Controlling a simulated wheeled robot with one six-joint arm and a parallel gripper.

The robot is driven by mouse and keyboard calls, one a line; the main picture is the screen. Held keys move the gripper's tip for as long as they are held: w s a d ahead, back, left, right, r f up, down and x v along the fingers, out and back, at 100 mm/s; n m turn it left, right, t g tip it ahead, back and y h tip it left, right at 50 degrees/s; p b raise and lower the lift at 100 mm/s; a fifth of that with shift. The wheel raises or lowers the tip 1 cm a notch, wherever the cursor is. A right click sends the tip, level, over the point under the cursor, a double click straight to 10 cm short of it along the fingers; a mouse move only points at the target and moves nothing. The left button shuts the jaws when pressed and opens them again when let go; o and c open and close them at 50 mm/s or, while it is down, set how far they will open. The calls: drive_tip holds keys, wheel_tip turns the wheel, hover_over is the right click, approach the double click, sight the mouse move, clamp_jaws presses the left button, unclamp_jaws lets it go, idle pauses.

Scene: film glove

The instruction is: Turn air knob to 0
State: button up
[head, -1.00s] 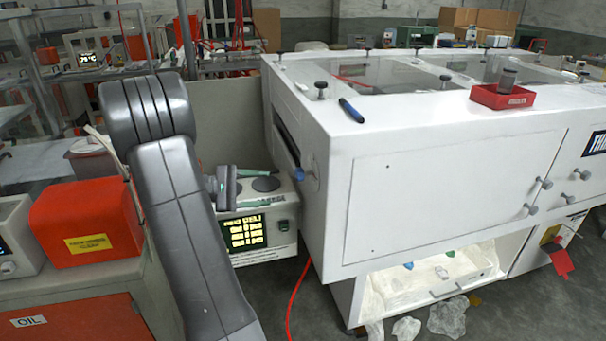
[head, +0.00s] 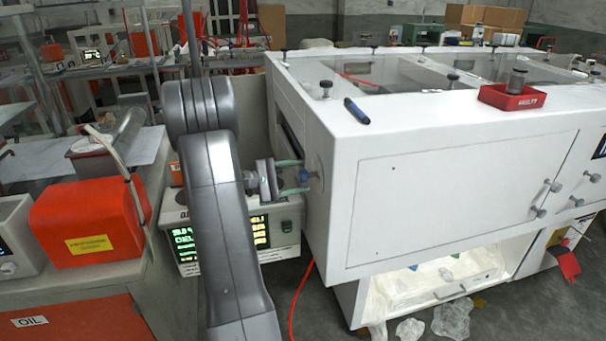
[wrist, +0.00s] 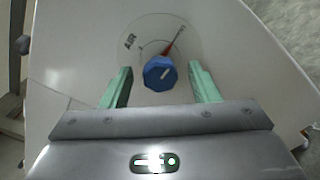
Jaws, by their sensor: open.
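The air knob (wrist: 160,73) is blue with a pale pointer line and sits on a round dial plate (wrist: 150,30) lettered "AIR". A red mark (wrist: 174,42) shows on the dial above the knob. The pointer is tilted toward the upper right. My gripper (wrist: 160,84) is open, with one green finger on each side of the knob and a visible gap to both. In the head view my gripper (head: 292,177) reaches the left side of the white cabinet (head: 400,135), with the blue knob (head: 303,174) between its fingers.
A display unit (head: 270,228) stands below my gripper, left of the cabinet. A red box (head: 88,220) is on the bench at the left. A red hose (head: 298,300) runs along the floor.

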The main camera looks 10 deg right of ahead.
drive_tip(key=shift+d, duration=0.95)
drive_tip(key=c, duration=1)
drive_tip(key=shift+o, duration=0.2)
